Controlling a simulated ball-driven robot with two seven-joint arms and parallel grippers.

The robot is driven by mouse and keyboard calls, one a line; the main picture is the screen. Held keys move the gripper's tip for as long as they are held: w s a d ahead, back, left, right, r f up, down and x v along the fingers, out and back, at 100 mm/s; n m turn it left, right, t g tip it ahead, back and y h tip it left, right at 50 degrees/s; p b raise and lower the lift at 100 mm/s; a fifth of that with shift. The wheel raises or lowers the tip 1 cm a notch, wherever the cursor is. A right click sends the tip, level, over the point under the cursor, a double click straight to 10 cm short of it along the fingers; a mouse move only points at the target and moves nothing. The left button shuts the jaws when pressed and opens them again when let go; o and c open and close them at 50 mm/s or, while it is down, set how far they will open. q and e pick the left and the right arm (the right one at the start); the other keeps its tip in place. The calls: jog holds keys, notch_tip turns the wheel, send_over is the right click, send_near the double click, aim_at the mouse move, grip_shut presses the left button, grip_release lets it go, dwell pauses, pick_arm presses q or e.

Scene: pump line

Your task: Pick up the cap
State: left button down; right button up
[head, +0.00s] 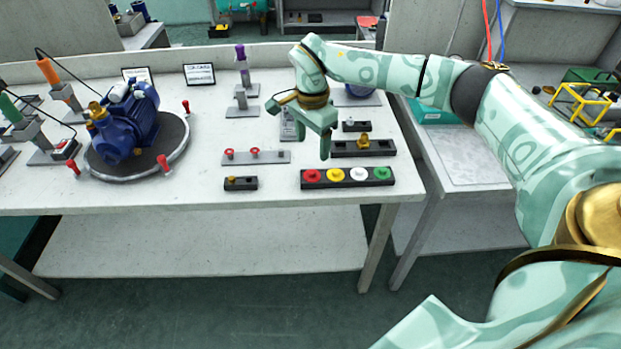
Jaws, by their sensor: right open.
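Round caps in red (312,176), yellow (336,175), white (359,174) and green (381,174) sit in a row in a black holder (346,184) near the table's front edge. Which of them is the cap meant I cannot tell. My right gripper (313,138) is open and points down, behind the holder and above the red end of the row. It is apart from the caps, and nothing shows between its fingers. My left gripper is not in view.
A blue pump (128,125) sits on a round turntable (172,150) at the left. A grey strip with red pieces (266,158), a small black block (241,184) and a black tray with a brass part (382,151) surround the gripper. The front-left tabletop (120,198) is clear.

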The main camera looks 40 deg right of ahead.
aim_at(311, 172)
notch_tip(311, 172, down, 4)
jog(key=shift+r+b, duration=0.2)
jog(key=shift+b, duration=0.15)
notch_tip(311, 172, down, 5)
jog(key=shift+a+f+b, duration=0.1)
jog(key=shift+f+b, duration=0.05)
jog(key=shift+b, duration=0.9)
jog(key=c, duration=1.1)
